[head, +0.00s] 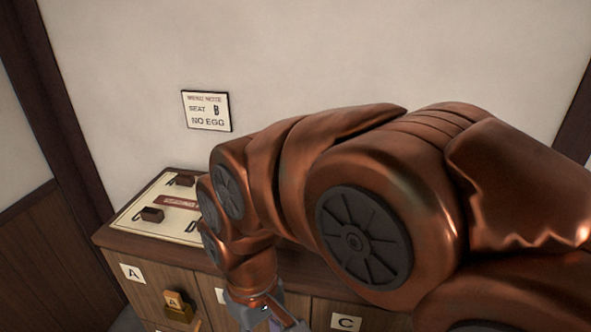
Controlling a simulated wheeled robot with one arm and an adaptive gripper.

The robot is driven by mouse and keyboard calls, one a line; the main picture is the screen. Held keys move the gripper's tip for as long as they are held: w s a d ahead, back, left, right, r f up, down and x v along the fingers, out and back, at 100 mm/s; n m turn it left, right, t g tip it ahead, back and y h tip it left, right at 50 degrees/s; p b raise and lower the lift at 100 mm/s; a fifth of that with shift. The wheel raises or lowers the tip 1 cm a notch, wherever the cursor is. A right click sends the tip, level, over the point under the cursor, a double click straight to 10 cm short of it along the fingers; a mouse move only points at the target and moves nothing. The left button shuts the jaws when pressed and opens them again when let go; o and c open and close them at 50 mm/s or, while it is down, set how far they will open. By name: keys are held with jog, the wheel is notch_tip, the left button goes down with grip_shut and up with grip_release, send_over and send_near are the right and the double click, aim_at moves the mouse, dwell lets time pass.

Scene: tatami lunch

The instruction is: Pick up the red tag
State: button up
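I see no clear red tag in the head view. A dark red strip with pale lettering (178,201) lies on the cream board on top of the cabinet, partly hidden by my arm; I cannot tell if it is the tag. My copper arm reaches across the middle and right of the view and points down in front of the cabinet. My gripper (268,318) is at the bottom edge, mostly cut off. Its fingertips are out of view, so I cannot tell if it is open or holds anything.
The wooden cabinet (108,241) stands against the wall, with drawers labelled A (131,273) and C (346,322). Small dark blocks (152,215) are on the cream board (135,226). A menu note (206,111) hangs above.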

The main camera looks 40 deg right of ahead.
jog(key=w+d+r+n+t+y+b, duration=0.1)
jog(key=w+d+r, duration=0.2)
jog(key=w+d, duration=0.3)
jog(key=w+d+r+n+t+y+b, duration=0.1)
jog(key=w+d+r, duration=0.2)
jog(key=w, duration=0.6)
jog(key=w+d+r+n+t+b, duration=0.1)
jog(key=w+d+r+n, duration=0.15)
jog(key=w+d, duration=0.35)
jog(key=w+d+n+t+b, duration=0.1)
jog(key=w+d, duration=0.1)
jog(key=d, duration=1)
jog(key=w+d+f+n+t+b, duration=0.1)
jog(key=w+d, duration=0.1)
jog(key=d, duration=1)
jog(key=shift+w+f, duration=0.15)
jog(key=shift+w, duration=0.15)
jog(key=shift+t, duration=0.3)
jog(key=shift+a+p+x, duration=0.25)
jog(key=shift+p+x, duration=0.5)
jog(key=shift+x, duration=1.75)
jog(key=shift+d, duration=0.1)
jog(key=shift+c, duration=0.2)
